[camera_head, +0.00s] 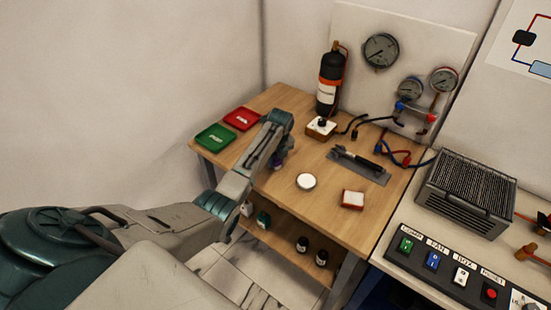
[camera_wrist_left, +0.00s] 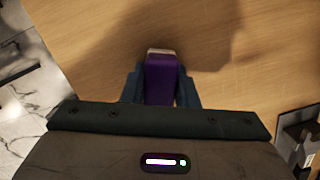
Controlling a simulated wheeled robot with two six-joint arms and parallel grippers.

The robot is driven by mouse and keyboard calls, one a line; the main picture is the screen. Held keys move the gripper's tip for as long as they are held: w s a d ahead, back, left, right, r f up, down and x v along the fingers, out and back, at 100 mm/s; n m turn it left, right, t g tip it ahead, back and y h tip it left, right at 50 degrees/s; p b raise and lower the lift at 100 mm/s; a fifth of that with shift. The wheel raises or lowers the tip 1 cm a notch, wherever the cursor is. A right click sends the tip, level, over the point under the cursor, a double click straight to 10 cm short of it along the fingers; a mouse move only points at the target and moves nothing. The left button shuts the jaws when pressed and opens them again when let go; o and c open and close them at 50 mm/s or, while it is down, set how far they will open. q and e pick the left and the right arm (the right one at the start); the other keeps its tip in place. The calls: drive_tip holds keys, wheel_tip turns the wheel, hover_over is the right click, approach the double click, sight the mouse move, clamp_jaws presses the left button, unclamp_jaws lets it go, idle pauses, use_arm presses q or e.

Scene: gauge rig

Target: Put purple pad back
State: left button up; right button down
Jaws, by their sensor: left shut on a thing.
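The purple pad (camera_wrist_left: 160,80) is between the two dark fingers of my left gripper (camera_wrist_left: 161,88) in the left wrist view, with a pale edge at its far end. The wooden table top lies beyond it. In the head view my left gripper (camera_head: 281,158) is over the left part of the table (camera_head: 285,205), and only a small bit of purple shows there, mostly hidden by the arm. I cannot tell whether the pad touches the table. My right gripper is not in view.
A green tray (camera_head: 215,137) and a red tray (camera_head: 241,118) lie at the table's left end. A white disc (camera_head: 306,181), a red-and-white block (camera_head: 352,199), a grey mat (camera_head: 371,174) with a dark tool, and a black cylinder (camera_head: 329,85) stand to the right.

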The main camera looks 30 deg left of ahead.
use_arm(q)
drive_tip(key=shift+f, duration=0.15)
drive_tip(key=o, duration=1)
drive_tip(key=shift+o, duration=0.2)
drive_tip(key=r, duration=0.3)
drive_tip(key=d+r+b, duration=0.1)
drive_tip(key=r, duration=0.3)
drive_tip(key=r+b, duration=0.1)
drive_tip(key=r, duration=0.2)
drive_tip(key=shift+s+d+r, duration=0.25)
drive_tip(key=shift+s+r, duration=0.05)
drive_tip(key=shift+r, duration=0.1)
drive_tip(key=shift+s+r, duration=0.1)
drive_tip(key=shift+r, duration=0.65)
